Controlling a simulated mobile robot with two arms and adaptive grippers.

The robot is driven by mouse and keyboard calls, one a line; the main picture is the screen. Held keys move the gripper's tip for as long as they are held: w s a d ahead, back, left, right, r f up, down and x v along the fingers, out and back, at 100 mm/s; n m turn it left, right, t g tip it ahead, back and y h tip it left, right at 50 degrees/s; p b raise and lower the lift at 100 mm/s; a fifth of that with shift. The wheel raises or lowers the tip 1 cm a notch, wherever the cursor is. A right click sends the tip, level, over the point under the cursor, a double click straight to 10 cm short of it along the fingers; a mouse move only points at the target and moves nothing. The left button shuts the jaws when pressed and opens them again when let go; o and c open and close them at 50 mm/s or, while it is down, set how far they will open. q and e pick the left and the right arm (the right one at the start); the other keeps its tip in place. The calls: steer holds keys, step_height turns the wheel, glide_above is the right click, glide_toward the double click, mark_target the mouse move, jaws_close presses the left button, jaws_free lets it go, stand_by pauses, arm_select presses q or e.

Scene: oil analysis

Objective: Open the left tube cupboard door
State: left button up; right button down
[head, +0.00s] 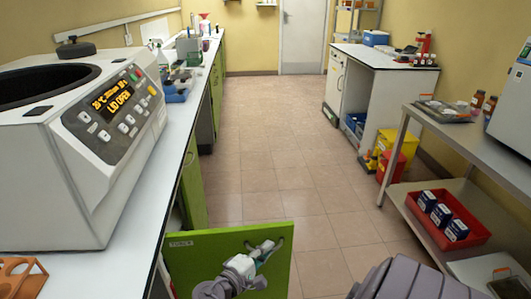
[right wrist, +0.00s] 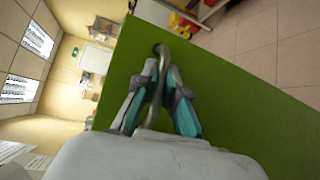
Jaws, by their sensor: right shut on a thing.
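The green tube cupboard door (head: 210,246), with a small "TUBES" label, stands swung out from the counter front into the aisle. Its green panel (right wrist: 240,120) also fills much of the right wrist view. My right gripper (head: 265,250) is in front of the door's face near its upper right part. In the right wrist view its two teal-and-grey fingers (right wrist: 163,80) are closed around the curved grey door handle (right wrist: 160,49). Part of the handle is hidden between the fingers. My left gripper is not in view.
A white centrifuge (head: 85,150) with its lid open stands on the left counter (head: 160,160), above the cupboard. An orange rack (head: 20,278) is at the counter's near end. A steel table (head: 450,130) with a red crate (head: 474,243) below stands right. The tiled floor between is clear.

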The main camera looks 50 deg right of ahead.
steer(key=c, duration=1.2)
jaws_free()
steer(key=shift+c, duration=0.2)
